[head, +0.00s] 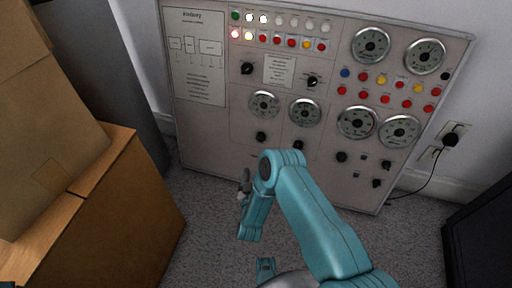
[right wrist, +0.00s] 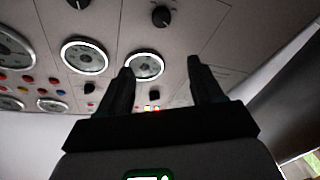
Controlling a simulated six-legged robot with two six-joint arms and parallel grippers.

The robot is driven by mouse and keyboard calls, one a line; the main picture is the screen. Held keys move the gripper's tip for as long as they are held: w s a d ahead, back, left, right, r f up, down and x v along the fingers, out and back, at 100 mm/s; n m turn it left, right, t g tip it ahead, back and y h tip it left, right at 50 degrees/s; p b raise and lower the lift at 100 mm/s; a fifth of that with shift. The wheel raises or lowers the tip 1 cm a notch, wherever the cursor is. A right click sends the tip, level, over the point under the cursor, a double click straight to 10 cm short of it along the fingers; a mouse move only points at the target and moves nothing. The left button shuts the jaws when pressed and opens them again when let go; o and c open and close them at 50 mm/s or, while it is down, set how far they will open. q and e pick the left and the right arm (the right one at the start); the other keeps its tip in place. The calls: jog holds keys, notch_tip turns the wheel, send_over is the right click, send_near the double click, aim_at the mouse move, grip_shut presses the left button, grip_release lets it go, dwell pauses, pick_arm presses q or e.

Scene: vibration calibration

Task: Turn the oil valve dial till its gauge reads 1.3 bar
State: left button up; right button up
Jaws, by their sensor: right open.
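The grey control panel (head: 215,125) stands against the wall in the head view, with several round gauges and black dials. Its labels are too small to read, so I cannot tell which dial is the oil valve. Two middle gauges (head: 264,104) (head: 305,112) each have a black dial (head: 261,137) (head: 298,145) below. No needle reading is legible. My right gripper (head: 243,188) is in front of the panel's lower left part. In the right wrist view it (right wrist: 160,64) is open and empty, with a gauge (right wrist: 143,65) and a black dial (right wrist: 160,16) beyond its fingers.
Cardboard boxes (head: 110,200) stand at the left. Coloured lamps and buttons (head: 277,40) fill the panel's top. A black plug with a cable (head: 450,139) is at the right wall, and a dark object (head: 482,235) stands at lower right. Carpet (head: 205,235) is clear before the panel.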

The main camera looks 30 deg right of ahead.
aim_at(260, 139)
jog(key=b+x, duration=0.2)
jog(key=x, duration=0.3)
jog(key=f+b+x, duration=0.1)
jog(key=b+x, duration=0.2)
jog(key=x, duration=0.2)
jog(key=f+b+x, duration=0.1)
jog(key=b+x, duration=0.1)
jog(key=x, duration=0.3)
jog(key=shift+w+d+f, duration=0.1)
jog(key=shift+d+f, duration=0.05)
jog(key=shift+f, duration=0.1)
jog(key=shift+w+d+r+b, duration=0.15)
jog(key=shift+w+d+b, duration=0.15)
jog(key=shift+w, duration=0.05)
pick_arm(q)
jog(key=w+f+t, duration=0.1)
jog(key=w+f, duration=0.3)
jog(key=f, duration=0.4)
jog(key=shift+w+a+f+t, duration=0.2)
jog(key=shift+a+t, duration=0.2)
jog(key=shift+a, duration=0.05)
pick_arm(e)
jog(key=shift+c, duration=0.3)
jog(key=c, duration=1)
